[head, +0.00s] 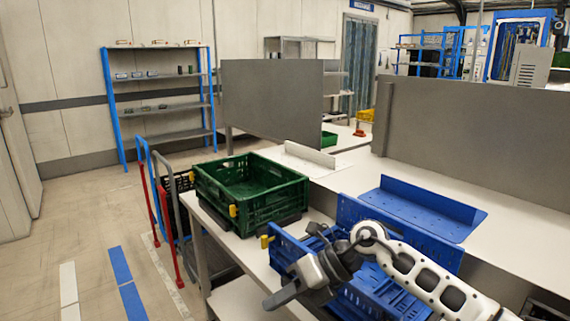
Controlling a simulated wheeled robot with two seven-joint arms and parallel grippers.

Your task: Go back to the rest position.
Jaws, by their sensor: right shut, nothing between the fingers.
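My right arm comes in from the lower right, over the blue crate (451,256). My right gripper (270,304) points to the lower left, past the crate's near left side, and is shut with nothing in it. The blue crate stands on the white table, partly hidden by my arm. An empty-looking green crate (271,214) stands on the table to the left of the blue one. My left gripper is not in view.
A blue divider plate (425,207) lies on the white surface behind the blue crate. Grey panels (272,104) stand beyond. A cart with red and blue rails (162,215) is left of the table. The floor (60,215) at left is clear.

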